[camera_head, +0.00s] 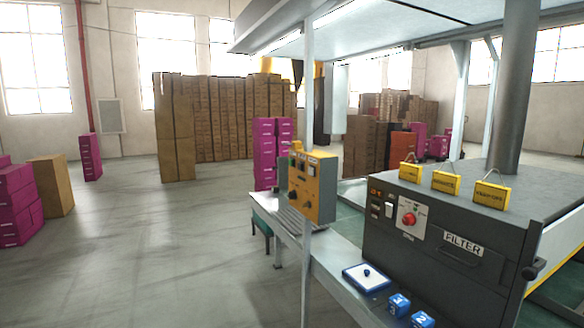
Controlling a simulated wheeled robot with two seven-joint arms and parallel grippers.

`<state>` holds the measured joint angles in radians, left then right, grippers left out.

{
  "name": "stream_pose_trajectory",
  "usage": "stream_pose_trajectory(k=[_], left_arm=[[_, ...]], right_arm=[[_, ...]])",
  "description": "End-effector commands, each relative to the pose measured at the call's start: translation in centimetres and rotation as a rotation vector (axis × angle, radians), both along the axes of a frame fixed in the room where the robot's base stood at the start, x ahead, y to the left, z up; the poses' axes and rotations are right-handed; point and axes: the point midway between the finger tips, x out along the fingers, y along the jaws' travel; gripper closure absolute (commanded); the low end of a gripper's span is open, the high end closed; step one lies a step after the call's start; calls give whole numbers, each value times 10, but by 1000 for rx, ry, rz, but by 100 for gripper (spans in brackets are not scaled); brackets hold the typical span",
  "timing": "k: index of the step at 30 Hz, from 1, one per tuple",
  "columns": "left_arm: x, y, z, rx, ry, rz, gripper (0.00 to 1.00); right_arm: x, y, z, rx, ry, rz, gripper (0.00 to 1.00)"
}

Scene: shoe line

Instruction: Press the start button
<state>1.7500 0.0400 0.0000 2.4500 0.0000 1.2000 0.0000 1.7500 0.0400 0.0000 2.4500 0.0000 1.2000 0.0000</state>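A yellow control panel (318,180) with several small dark knobs and switches is mounted by a post at the centre. A dark grey machine box (385,245) labelled FILTER stands at the right. Its front has a red knob (408,218) on a pale plate and small switches to the left of it. I cannot tell which control is the start button, as the labels are too small. Neither of my grippers is in view.
Two blue numbered blocks (399,304) sit on the bench in front of the box. Yellow signs (446,183) stand on the box top. Posts and a hood frame the bench. Brown cartons (225,120) and magenta boxes (15,200) stand beyond.

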Motion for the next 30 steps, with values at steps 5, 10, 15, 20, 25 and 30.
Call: stream_pose_trajectory(k=[5, 10, 15, 20, 25, 30], left_arm=[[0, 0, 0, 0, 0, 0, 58], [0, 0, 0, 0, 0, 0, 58], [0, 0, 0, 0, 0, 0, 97], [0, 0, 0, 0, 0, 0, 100], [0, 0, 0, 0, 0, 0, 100], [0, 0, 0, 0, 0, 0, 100]], right_arm=[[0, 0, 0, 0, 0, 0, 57], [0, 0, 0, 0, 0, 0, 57], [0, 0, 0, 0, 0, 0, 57], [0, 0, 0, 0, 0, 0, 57], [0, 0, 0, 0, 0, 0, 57], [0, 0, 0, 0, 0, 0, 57]])
